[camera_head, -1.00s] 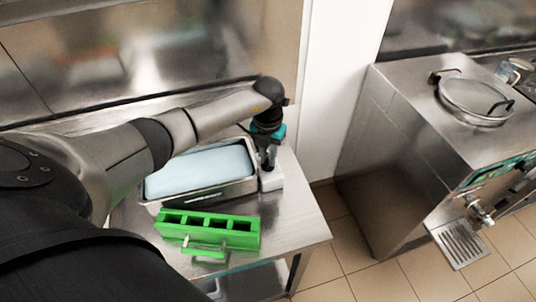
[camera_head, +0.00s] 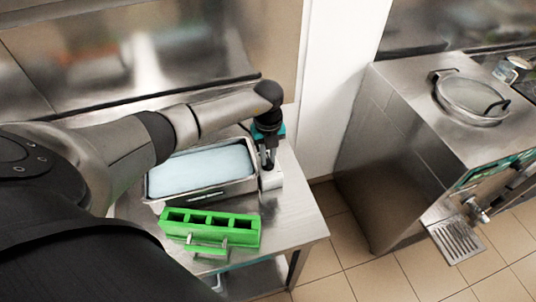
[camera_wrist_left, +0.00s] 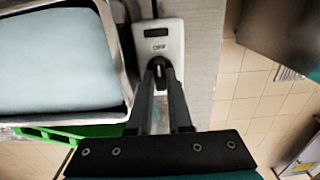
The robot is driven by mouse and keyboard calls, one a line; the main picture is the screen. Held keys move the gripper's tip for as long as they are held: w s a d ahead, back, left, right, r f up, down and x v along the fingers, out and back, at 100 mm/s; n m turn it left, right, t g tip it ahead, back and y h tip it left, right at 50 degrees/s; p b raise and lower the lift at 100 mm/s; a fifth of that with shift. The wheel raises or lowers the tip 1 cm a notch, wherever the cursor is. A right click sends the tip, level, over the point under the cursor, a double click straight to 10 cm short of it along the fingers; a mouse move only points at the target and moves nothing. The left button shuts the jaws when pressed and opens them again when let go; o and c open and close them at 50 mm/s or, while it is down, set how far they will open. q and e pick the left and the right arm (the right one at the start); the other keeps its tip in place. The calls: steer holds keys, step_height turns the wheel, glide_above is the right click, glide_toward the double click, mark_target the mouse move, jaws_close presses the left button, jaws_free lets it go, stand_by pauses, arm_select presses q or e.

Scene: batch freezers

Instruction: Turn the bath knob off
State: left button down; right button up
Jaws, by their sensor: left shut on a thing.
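The bath (camera_head: 203,172) is a steel tub of pale blue liquid on the steel table. Its white control box (camera_head: 271,179) stands at the right end of the tub. In the left wrist view the control box (camera_wrist_left: 160,42) has a small dark display and a dark knob (camera_wrist_left: 158,66) below it. My left gripper (camera_head: 268,165) reaches down over the box from above. In the left wrist view its fingertips (camera_wrist_left: 159,70) are closed together on the knob. The fingers partly hide the knob, so its turn position cannot be read. My right gripper is not in view.
A green slotted rack (camera_head: 210,232) stands on the table in front of the bath. The table's right part (camera_head: 295,215) is bare. A steel batch freezer (camera_head: 425,150) with a round lid stands to the right, across a strip of tiled floor.

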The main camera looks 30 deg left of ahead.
mark_target(268, 159)
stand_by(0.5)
arm_select(q)
steer(key=c, duration=0.8)
jaws_free()
steer(key=shift+c, duration=0.2)
steer(key=shift+r, duration=0.1)
step_height(268, 159, up, 15)
steer(key=b, duration=0.1)
